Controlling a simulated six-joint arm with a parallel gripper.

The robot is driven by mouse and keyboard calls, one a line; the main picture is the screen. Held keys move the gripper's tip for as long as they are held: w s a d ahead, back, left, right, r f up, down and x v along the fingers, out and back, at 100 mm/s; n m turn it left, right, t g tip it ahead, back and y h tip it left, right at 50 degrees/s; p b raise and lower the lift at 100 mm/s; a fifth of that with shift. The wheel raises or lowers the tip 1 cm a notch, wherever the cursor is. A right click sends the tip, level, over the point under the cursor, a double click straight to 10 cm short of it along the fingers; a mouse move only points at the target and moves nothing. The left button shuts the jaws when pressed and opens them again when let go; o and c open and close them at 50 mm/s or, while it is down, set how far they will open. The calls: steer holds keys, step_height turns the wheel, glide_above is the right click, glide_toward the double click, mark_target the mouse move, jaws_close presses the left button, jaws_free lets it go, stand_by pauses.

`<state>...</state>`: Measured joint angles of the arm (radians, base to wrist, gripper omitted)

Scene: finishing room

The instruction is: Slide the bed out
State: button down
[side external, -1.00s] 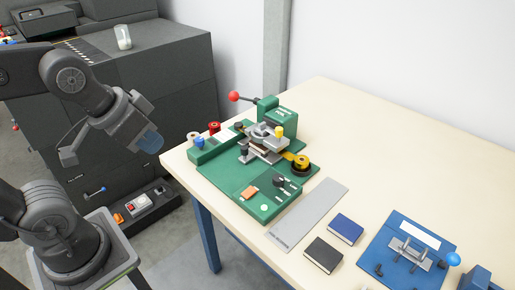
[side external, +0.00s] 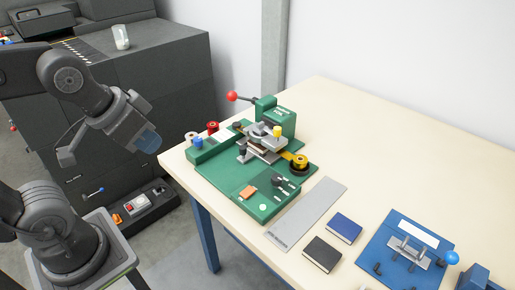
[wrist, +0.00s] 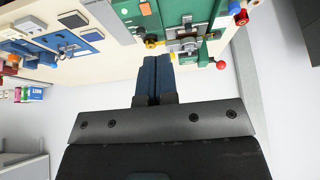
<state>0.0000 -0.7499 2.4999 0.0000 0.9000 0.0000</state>
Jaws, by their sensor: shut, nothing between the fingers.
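A green press (side external: 283,120) with a red-knobbed lever (side external: 232,96) stands on the table. Its metal bed (side external: 262,152) sits low at the front of the press head, partly hidden by the parts above and around it. The press also shows upside down in the wrist view (wrist: 203,20), with its metal parts (wrist: 186,42) near the picture's top. My gripper (side external: 150,143) hangs left of the table, apart from the press and touching nothing. In the wrist view its blue fingers (wrist: 153,75) are together and empty.
A cream table (side external: 330,110) carries a steel ruler (side external: 306,213), a black book (side external: 322,253), a blue book (side external: 345,227) and a blue fixture (side external: 400,235). Colored spools stand at the press's left. A dark cabinet (side external: 160,75) stands behind my arm. The table's back right is clear.

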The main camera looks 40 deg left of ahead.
steer(key=c, duration=1.8)
jaws_free()
steer(key=shift+o, duration=0.6)
steer(key=shift+w+r, duration=0.1)
steer(key=shift+w, duration=0.05)
steer(key=o, duration=0.6)
steer(key=w+a+r+n+g, duration=0.1)
steer(key=w+r+n, duration=0.1)
steer(key=w, duration=0.6)
steer(key=shift+w+a+n+g, duration=0.15)
steer(key=shift+w+n+g, duration=0.05)
steer(key=shift+n+g, duration=0.2)
steer(key=shift+o, duration=0.8)
steer(key=w+a+n+g, duration=0.1)
steer(key=w, duration=0.5)
steer(key=shift+a+f+n, duration=0.15)
steer(key=shift+f+n, duration=0.2)
steer(key=shift+n, duration=0.05)
steer(key=n+g, duration=0.3)
steer(key=n, duration=0.1)
glide_above(243, 147)
step_height(243, 147, down, 10)
step_height(243, 147, down, 13)
steer(key=shift+c, duration=0.5)
jaws_close()
